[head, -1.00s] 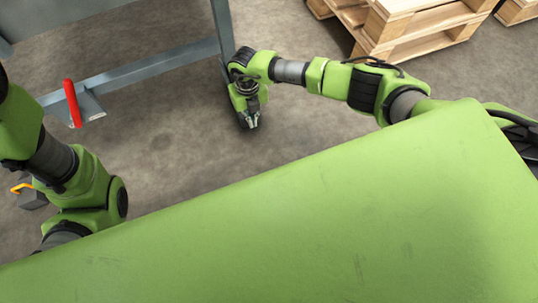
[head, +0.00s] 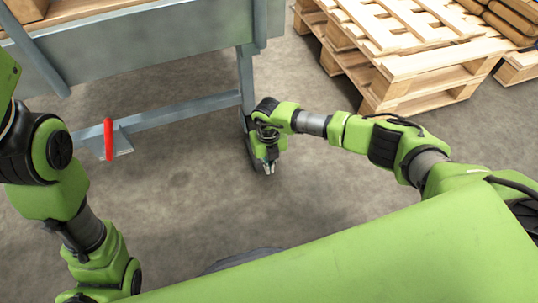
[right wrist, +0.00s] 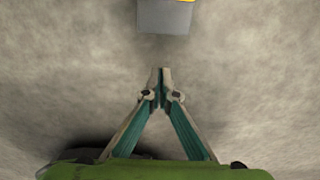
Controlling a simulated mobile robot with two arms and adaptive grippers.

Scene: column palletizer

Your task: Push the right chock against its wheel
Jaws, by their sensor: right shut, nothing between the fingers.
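A grey block with a yellow-orange patch (right wrist: 165,16), which looks like a chock, lies on the floor ahead of my right fingertips in the right wrist view, cut off by the top edge. I cannot make it out in the head view. My right gripper (head: 269,168) points down beside the right leg of the grey steel frame; it also shows in the right wrist view (right wrist: 160,72). Its fingers are shut and empty, apart from the block. A dark curved edge (head: 249,152) beside it may be the wheel, mostly hidden by my wrist. My left gripper is out of view.
The grey frame (head: 180,117) has a low crossbar with a red handle (head: 108,139) on a bracket. Stacked wooden pallets (head: 440,72) stand at the upper right. The floor (head: 190,200) between my arms is bare.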

